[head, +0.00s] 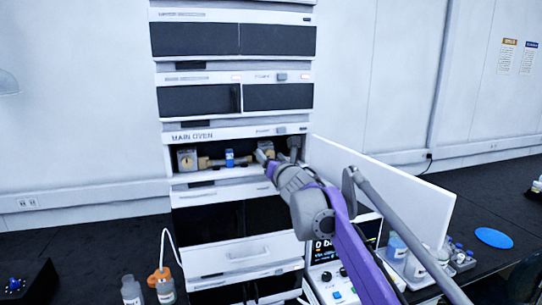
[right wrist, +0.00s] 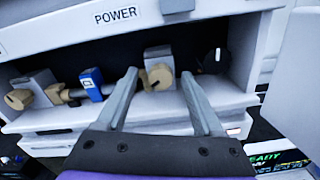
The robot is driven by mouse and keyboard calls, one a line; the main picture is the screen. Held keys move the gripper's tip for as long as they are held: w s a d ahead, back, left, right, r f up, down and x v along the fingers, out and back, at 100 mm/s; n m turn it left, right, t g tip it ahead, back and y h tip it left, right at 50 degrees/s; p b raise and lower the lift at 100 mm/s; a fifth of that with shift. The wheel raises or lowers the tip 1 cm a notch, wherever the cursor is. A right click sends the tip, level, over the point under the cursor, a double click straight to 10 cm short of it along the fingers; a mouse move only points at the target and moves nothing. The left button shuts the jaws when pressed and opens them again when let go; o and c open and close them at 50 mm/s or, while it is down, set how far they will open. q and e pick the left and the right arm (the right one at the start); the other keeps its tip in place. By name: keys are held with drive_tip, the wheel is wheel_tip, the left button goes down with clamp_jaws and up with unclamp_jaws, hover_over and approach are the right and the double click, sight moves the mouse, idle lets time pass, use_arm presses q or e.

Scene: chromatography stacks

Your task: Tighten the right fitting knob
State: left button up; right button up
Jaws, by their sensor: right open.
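The right fitting knob (right wrist: 157,78) is tan and sits on a grey block inside the open bay of the main oven (head: 190,135). In the right wrist view it shows between the two fingers of my right gripper (right wrist: 158,86), which is open with a visible gap on each side. I cannot tell how far the fingertips are from it in depth. In the head view my right gripper (head: 272,166) is at the bay's front, partly hiding that fitting (head: 264,149). A left fitting knob (right wrist: 18,99) and a blue part (right wrist: 91,84) lie to the left. My left gripper is out of view.
A black knob (right wrist: 215,60) is right of the fitting. The open white door (head: 395,190) stands out at the bay's right, close to my arm. Bottles (head: 132,290) stand at the lower left. A white instrument (head: 335,285) and a tray of bottles (head: 420,268) are at the lower right.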

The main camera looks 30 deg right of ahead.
drive_tip(key=shift+w+d, duration=0.1)
drive_tip(key=shift+w, duration=0.1)
clamp_jaws()
idle(0.3)
